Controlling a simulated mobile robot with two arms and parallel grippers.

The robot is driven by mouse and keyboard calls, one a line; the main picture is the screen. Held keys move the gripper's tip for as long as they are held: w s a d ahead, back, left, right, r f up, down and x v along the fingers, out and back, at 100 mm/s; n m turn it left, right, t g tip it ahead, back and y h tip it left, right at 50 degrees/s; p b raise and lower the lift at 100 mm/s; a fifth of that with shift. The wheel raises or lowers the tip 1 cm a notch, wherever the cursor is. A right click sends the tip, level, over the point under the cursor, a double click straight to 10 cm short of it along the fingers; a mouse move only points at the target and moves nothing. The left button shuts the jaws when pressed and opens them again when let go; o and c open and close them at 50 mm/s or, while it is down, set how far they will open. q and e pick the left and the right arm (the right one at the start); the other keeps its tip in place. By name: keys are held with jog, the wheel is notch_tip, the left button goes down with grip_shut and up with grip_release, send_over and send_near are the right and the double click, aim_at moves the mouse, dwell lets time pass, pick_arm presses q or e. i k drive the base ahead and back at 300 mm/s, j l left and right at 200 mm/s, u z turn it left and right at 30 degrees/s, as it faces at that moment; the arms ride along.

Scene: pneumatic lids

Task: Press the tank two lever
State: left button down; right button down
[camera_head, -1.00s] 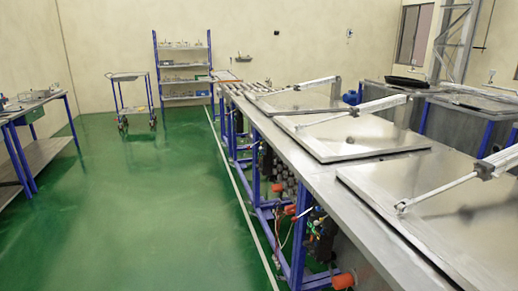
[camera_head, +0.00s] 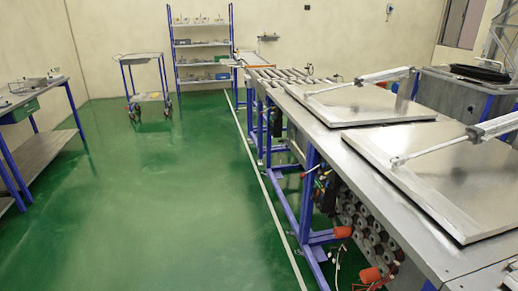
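Two flat metal tank lids lie closed on the long steel bench (camera_head: 318,130) at the right: a farther lid (camera_head: 360,104) and a nearer lid (camera_head: 450,185). A pneumatic cylinder arm (camera_head: 362,80) reaches over the farther lid, and another cylinder arm (camera_head: 460,139) over the nearer one. Small dark fittings with reddish parts (camera_head: 324,185) sit on the bench's side under the top; they are too small to tell which is a lever. Neither of my grippers is in view.
Green floor (camera_head: 160,200) is clear at left and centre. A blue-legged workbench (camera_head: 40,155) stands left, a cart (camera_head: 145,90) and shelf (camera_head: 202,50) at the back. Orange-red round parts (camera_head: 370,275) stick out low from the bench frame. A roller conveyor (camera_head: 285,78) continues beyond it.

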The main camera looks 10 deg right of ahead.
aim_at(303, 175)
jog(key=i+z, duration=0.2)
jog(key=i, duration=0.4)
jog(key=i+j+z, duration=0.2)
jog(key=i, duration=0.4)
jog(key=i+j+z, duration=0.15)
jog(key=i, duration=0.45)
jog(key=i+l+z, duration=0.2)
jog(key=i+z, duration=0.45)
jog(key=i, duration=0.25)
